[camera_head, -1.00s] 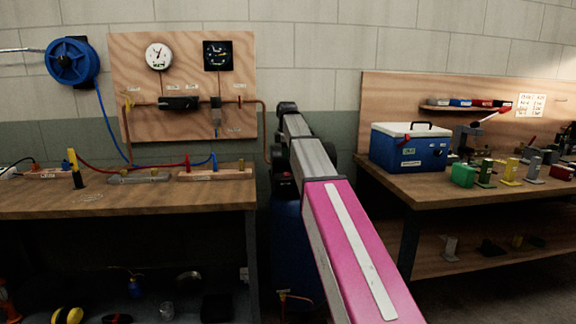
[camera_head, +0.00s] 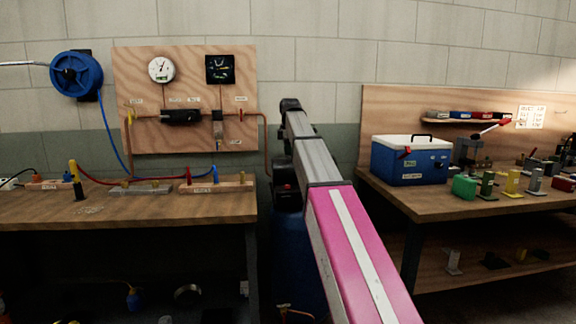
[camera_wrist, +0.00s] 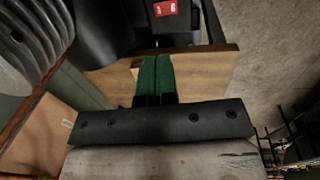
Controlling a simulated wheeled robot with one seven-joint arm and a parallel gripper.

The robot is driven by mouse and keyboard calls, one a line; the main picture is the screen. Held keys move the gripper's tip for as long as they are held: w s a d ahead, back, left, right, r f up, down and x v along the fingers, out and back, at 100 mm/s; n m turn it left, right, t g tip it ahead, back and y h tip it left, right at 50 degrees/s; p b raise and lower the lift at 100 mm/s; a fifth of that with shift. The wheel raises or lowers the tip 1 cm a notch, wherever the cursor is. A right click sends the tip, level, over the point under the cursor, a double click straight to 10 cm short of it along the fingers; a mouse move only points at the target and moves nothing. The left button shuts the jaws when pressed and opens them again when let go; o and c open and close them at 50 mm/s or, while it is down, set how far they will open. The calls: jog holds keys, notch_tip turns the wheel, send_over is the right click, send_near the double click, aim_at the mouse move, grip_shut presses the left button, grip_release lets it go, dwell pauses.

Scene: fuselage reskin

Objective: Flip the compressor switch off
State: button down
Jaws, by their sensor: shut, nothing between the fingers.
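The compressor's blue tank (camera_head: 292,245) stands in the gap between the two benches, partly hidden behind my arm. A dark housing with a small red part (camera_head: 287,187) sits on top of it. In the wrist view, a red switch (camera_wrist: 165,8) with white marks is on a black box at the top edge, partly cut off by the frame. Whether it is on or off cannot be told. My gripper (camera_wrist: 156,58), with green finger pads, is shut and empty, just below the red switch in the picture. Contact is not visible. I cannot make out my gripper clearly in the head view.
The left bench (camera_head: 150,210) carries hoses and fittings below a gauge board (camera_head: 140,90). The right bench (camera_head: 440,200) holds a blue cooler (camera_head: 410,165) and several small brackets. In the wrist view, a ribbed grey cylinder (camera_wrist: 30,40) is close on the left.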

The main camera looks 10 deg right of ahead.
send_near(289, 187)
jog(key=w+f, duration=0.1)
jog(key=f, duration=0.4)
jog(key=w+f, duration=0.1)
jog(key=f, duration=0.1)
jog(key=shift+w+f, duration=0.15)
jog(key=shift+w, duration=0.15)
dwell(0.4)
jog(key=shift+f, duration=0.25)
jog(key=shift+s, duration=0.1)
jog(key=shift+s, duration=0.7)
jog(key=shift+r, duration=0.1)
